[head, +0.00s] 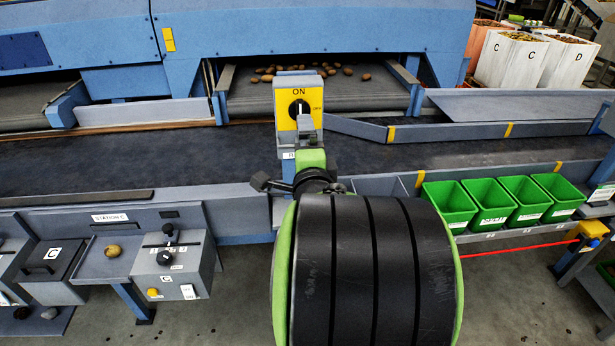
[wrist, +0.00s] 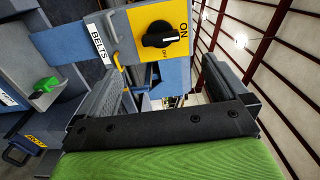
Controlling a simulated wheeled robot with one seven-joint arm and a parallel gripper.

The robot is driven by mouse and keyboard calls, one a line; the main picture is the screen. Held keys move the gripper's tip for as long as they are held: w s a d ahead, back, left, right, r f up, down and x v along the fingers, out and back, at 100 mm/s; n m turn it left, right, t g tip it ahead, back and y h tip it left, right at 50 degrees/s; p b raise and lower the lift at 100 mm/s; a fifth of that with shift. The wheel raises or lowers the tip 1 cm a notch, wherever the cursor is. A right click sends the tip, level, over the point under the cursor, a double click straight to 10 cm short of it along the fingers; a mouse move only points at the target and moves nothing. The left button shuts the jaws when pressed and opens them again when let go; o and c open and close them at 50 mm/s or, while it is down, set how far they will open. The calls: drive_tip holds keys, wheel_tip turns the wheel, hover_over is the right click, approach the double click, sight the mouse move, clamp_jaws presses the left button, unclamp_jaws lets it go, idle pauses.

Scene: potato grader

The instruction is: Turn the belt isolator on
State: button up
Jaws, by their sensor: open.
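The belt isolator is a grey box with a yellow plate (head: 311,96), standing upright ahead of my arm. It also shows, turned sideways, at the top of the wrist view (wrist: 136,22). Its black rotary knob (wrist: 160,40) has its bar lying along the line towards the ON mark; OFF is printed a quarter turn away. A BELTS label (wrist: 98,39) is on the post side. My gripper (wrist: 166,68) is open and empty, its two dark fingers spread, close in front of the isolator and apart from the knob. In the head view my arm hides the lower post.
A dark conveyor (head: 200,150) runs behind the isolator, with potatoes (head: 310,70) on the feed beyond. Green bins (head: 490,205) line the right side. A station control box (head: 172,262) stands at left. Grey floor is free at front.

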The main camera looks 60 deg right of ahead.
drive_tip(key=b+v, duration=0.2)
drive_tip(key=v, duration=0.1)
drive_tip(key=shift+s+a, duration=0.2)
idle(0.3)
